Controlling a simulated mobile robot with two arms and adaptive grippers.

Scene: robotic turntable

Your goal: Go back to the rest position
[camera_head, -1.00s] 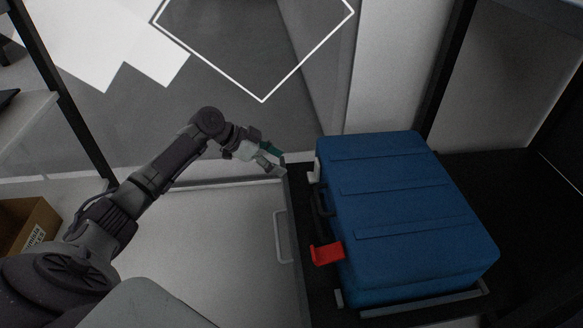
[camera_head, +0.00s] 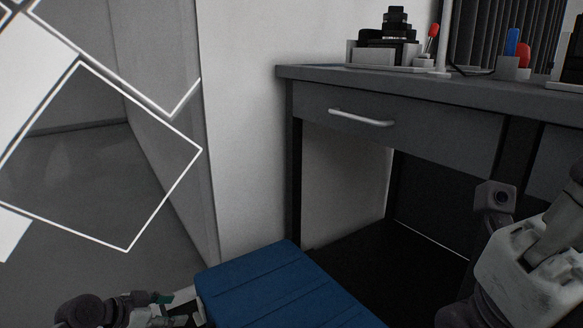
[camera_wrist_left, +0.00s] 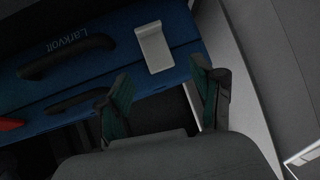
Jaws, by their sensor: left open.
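My left gripper (camera_head: 172,299) is low in the head view, just left of a blue case (camera_head: 270,285). Its two green-padded fingers (camera_wrist_left: 163,88) are spread apart in the left wrist view, with nothing held between them. The case (camera_wrist_left: 190,25) fills the upper left of that view, with dark handles, the word "Larkvolt" and a white latch (camera_wrist_left: 154,47) just beyond the fingers. Part of my right arm (camera_head: 530,255) shows at the right of the head view; its fingers cannot be made out.
A grey workbench (camera_head: 420,85) with a drawer handle (camera_head: 361,118) stands behind the case. A small black device (camera_head: 390,45) and red- and blue-handled tools (camera_head: 513,42) are on top. Open floor (camera_head: 110,185) lies to the left.

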